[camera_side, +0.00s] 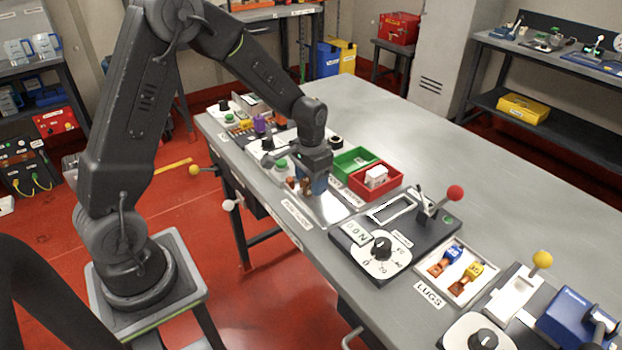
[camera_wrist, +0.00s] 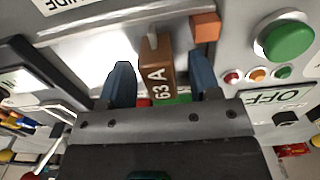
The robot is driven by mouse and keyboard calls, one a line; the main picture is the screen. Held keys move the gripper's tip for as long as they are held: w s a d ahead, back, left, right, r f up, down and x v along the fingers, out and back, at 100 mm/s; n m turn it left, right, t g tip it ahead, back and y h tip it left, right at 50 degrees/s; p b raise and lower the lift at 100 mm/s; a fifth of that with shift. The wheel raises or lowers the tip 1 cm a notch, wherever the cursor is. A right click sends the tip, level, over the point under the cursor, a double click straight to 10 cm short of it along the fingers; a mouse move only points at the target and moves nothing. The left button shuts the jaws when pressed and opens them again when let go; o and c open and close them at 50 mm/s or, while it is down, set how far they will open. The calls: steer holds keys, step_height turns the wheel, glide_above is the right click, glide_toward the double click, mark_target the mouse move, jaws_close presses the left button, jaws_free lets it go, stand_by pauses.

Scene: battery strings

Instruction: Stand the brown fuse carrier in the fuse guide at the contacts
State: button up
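The brown fuse carrier (camera_wrist: 158,78), marked 63 A, shows in the wrist view between the two blue fingers of my gripper (camera_wrist: 161,85). A gap shows on each side of it, so the fingers are open around it and not closed on it. A metal strip runs up from its far end. An orange-brown block (camera_wrist: 206,27) sits beyond the right finger. In the side view my gripper (camera_side: 316,186) is low over the light plate (camera_side: 328,208) near the table's front edge, with brown pieces beside it. I cannot tell how the carrier sits in the guide.
A green bin (camera_side: 352,160) and a red bin (camera_side: 388,187) holding a white item stand just right of my gripper. A panel with a red-knobbed lever (camera_side: 455,193) is farther right. A green button (camera_wrist: 287,40) is close at right in the wrist view. The table's back is clear.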

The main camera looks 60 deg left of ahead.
step_height(320, 180, up, 14)
stand_by(0.7)
steer(key=s+d+r+t, duration=0.2)
steer(key=s+d+r, duration=0.1)
steer(key=s, duration=0.7)
steer(key=s+d+r+t, duration=0.3)
steer(key=s+d, duration=0.2)
steer(key=s, duration=0.5)
steer(key=shift+d+t, duration=0.3)
steer(key=shift+d, duration=0.1)
steer(key=shift+c, duration=0.2)
